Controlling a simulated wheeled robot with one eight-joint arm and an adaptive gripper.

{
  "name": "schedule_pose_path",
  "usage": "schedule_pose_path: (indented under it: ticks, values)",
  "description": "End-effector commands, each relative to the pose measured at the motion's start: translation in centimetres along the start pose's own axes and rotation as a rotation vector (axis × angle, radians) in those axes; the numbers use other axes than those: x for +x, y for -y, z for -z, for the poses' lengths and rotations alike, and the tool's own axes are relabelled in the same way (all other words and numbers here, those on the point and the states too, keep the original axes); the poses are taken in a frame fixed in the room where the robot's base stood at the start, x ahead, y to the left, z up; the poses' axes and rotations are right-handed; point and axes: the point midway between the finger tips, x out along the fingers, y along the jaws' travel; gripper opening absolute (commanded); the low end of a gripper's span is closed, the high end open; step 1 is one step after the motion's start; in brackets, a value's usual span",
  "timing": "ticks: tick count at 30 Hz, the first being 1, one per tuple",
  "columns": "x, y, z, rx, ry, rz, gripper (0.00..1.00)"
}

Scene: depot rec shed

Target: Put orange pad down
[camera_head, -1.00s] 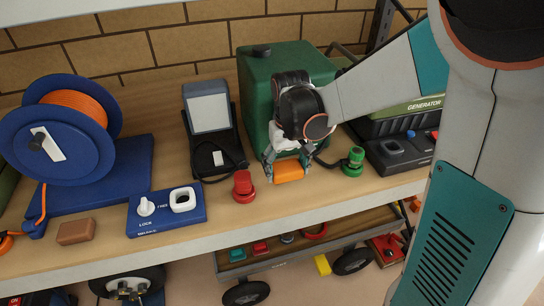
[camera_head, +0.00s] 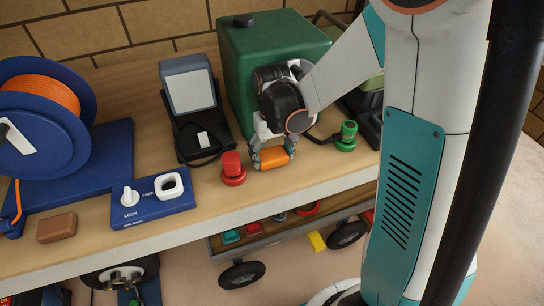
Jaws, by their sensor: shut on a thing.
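The orange pad (camera_head: 274,158) is a small block at the front part of the wooden shelf, in front of the green tank. My gripper (camera_head: 274,150) points down and is shut on the pad, with one finger at each end of it. The pad is at or just above the shelf top; I cannot tell whether it touches.
A red knob (camera_head: 233,168) stands close left of the pad and a green knob (camera_head: 346,137) to its right. The green tank (camera_head: 270,50) is behind. A blue lock panel (camera_head: 152,202), a brown block (camera_head: 57,228) and a blue cable reel (camera_head: 75,150) stand left.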

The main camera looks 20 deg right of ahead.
Motion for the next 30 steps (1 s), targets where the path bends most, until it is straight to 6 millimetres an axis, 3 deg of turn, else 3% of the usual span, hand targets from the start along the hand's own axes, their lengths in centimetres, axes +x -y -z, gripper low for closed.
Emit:
schedule_pose_path:
  ticks: [12, 13, 15, 30]
  values:
    - [0.87, 0.0, -0.01, 0.0, 0.0, 0.0, 0.55]
    - [0.76, 0.0, -0.01, 0.0, 0.0, 0.0, 0.81]
    - [0.71, 0.0, -0.01, 0.0, 0.0, 0.0, 0.95]
    - [0.2, 0.0, -0.01, 0.0, 0.0, 0.0, 0.95]
